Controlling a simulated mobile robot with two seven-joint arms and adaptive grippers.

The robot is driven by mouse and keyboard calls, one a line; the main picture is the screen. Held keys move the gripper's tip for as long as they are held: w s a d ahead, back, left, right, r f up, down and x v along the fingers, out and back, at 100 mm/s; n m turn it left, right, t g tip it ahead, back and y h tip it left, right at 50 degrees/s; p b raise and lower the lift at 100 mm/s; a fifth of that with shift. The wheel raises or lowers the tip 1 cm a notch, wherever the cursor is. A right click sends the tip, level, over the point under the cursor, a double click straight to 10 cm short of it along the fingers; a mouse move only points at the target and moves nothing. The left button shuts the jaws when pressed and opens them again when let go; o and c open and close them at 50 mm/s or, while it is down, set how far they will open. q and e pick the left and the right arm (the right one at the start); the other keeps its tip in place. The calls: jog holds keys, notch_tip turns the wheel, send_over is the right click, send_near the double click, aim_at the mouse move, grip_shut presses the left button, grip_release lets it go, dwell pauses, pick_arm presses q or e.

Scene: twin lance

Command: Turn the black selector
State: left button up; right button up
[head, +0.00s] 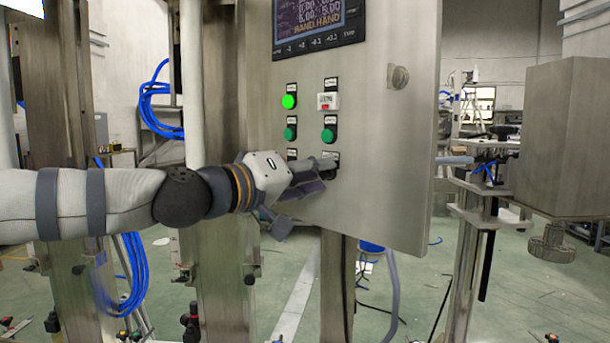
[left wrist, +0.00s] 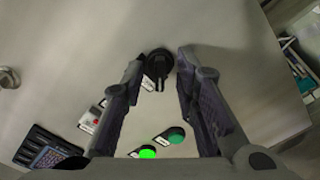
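The black selector (left wrist: 159,66) sits on the steel panel face (left wrist: 90,50), seen in the left wrist view with its handle between my fingers. My left gripper (left wrist: 160,64) is open, with one finger on each side of the selector. A gap shows on both sides, wider on the right; I cannot tell how deep the tips reach around it. In the head view my left gripper (head: 325,168) is at the lower part of the control panel (head: 375,130), and its fingers largely hide the selector. My right gripper is not in view.
Above the selector are a lit green button (head: 289,102), two darker green buttons (head: 290,133) (head: 328,135), and a white switch (head: 328,101) with red on it. A display (head: 318,20) is higher up. A metal box (head: 565,140) stands at the right.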

pick_arm(q)
jog(key=v, duration=1.1)
jog(key=shift+s+a, duration=0.25)
jog(key=shift+a, duration=0.05)
